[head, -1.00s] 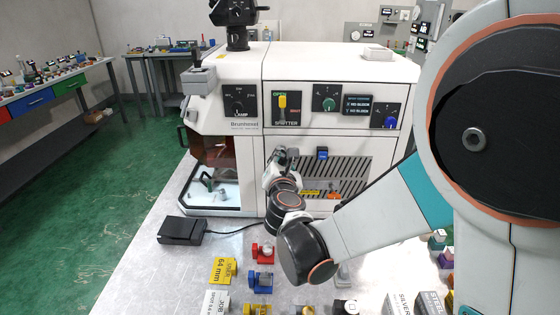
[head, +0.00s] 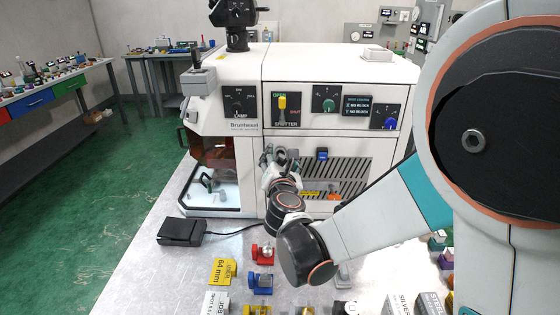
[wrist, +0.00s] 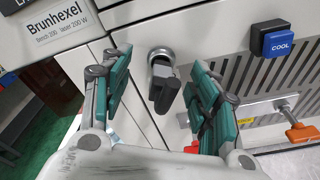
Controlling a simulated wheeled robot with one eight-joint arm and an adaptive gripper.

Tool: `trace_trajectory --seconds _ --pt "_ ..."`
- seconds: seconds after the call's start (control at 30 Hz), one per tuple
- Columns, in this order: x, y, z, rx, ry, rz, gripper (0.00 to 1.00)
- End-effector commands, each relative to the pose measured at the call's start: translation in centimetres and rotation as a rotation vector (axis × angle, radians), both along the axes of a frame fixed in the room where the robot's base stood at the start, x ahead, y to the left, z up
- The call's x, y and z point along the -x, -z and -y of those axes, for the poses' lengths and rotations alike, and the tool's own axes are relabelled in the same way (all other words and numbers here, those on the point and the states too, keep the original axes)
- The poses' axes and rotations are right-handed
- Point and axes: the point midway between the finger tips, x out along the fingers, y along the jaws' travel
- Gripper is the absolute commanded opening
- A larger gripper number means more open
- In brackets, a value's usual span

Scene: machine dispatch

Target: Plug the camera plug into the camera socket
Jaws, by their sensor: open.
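In the wrist view a black plug-like piece (wrist: 165,92) sticks out of a round metal socket (wrist: 160,56) on the white machine front and points toward me. It looks joined to the socket; I cannot tell how deep it sits. My gripper (wrist: 160,72) is open, with one teal-padded finger on each side of the piece and a visible gap on both sides. In the head view my gripper (head: 279,157) is in front of the machine's lower front panel, left of the vent slots. The plug and socket are too hidden there to make out.
The white machine (head: 335,60) carries knobs and switches above. A blue COOL button (wrist: 272,43) and an orange-handled fitting (wrist: 303,132) lie right of my gripper. A black pedal (head: 181,231) with a cable and several coloured blocks (head: 262,253) stand on the table.

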Motion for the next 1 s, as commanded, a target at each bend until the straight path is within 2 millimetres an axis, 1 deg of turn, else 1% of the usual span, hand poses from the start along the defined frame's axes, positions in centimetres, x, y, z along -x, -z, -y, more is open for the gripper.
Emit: trace_trajectory --seconds 0.27,1.0 --pt "0.3 0.0 0.0 0.000 0.000 0.000 0.55" --pt "3.6 0.0 -0.2 0.001 -0.001 0.000 0.55"
